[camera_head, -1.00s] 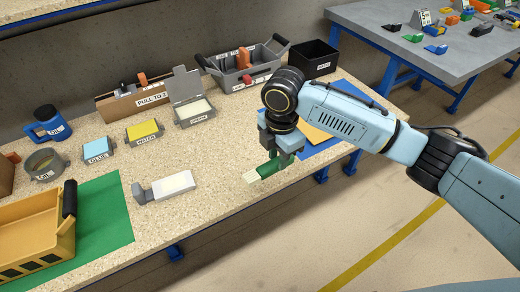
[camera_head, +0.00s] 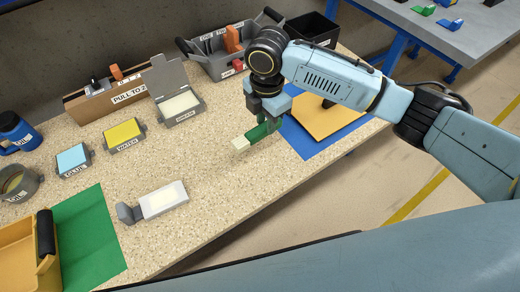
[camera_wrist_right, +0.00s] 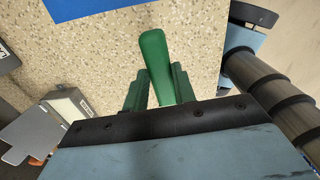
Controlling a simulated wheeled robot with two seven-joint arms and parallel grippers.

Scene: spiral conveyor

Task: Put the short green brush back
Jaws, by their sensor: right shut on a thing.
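The short green brush (camera_head: 242,143) is in my right gripper (camera_head: 262,123), its pale bristle end pointing left and toward the front, above the speckled bench. In the right wrist view the brush's green handle (camera_wrist_right: 156,62) shows between the two fingers of the right gripper (camera_wrist_right: 158,85), which are shut on it. The bristle end is hidden in the wrist view. My left gripper is not in view.
A grey toolbox (camera_head: 214,65) and a black bin (camera_head: 318,30) stand at the back. A blue mat (camera_head: 298,145) with a tan board (camera_head: 328,115) lies right of the gripper. A grey block with a white top (camera_head: 163,199) lies in front. The bench middle is clear.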

